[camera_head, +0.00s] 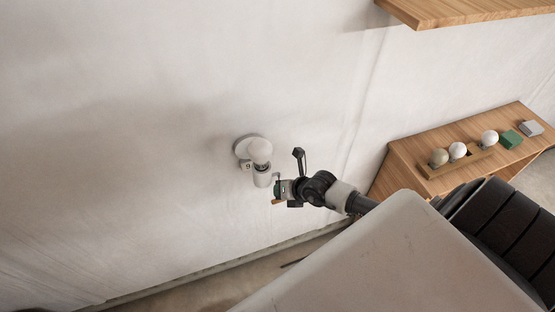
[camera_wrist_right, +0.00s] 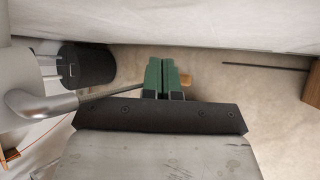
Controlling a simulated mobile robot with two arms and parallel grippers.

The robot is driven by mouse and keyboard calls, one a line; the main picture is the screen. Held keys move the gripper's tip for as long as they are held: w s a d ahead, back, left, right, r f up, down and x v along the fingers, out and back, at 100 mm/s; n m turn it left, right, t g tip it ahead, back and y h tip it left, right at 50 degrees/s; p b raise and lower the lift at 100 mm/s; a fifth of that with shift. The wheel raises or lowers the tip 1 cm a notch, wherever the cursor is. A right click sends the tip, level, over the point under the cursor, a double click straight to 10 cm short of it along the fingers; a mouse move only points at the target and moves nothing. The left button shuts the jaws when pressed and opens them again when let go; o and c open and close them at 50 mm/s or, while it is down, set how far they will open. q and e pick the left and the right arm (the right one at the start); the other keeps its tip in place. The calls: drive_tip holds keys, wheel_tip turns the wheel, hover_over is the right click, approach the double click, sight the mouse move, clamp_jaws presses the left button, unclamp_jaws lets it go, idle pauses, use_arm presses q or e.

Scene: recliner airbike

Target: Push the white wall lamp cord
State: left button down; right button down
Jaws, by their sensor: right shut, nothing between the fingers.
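My right gripper (camera_head: 279,188) is just right of the lamp's holder and slightly lower. In the right wrist view its green fingertips (camera_wrist_right: 164,75) are pressed together with nothing between them. A small wooden piece (camera_wrist_right: 186,79) shows beside the fingertips; it also shows below them in the head view (camera_head: 277,202). I cannot tell whether it is the cord's pull or whether the fingers touch it. The cord itself is not clearly visible. My left gripper is not in view.
The pale wall (camera_head: 120,130) fills the left and middle. A wooden shelf (camera_head: 470,12) is at the top right. A wooden cabinet (camera_head: 400,172) below it bears several round items and small blocks. The black, ribbed recliner (camera_head: 505,225) is at lower right.

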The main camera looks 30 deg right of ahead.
drive_tip(key=shift+f, duration=0.45)
drive_tip(key=shift+f+b, duration=0.85)
drive_tip(key=shift+f, duration=0.25)
idle(0.9)
drive_tip(key=shift+r, duration=0.1)
drive_tip(key=shift+r+p, duration=1.5)
drive_tip(key=shift+p, duration=0.35)
wheel_tip(320, 180, up, 3)
drive_tip(key=p, duration=0.3)
drive_tip(key=shift+r, duration=0.3)
wheel_tip(320, 180, up, 2)
drive_tip(key=shift+r, duration=0.2)
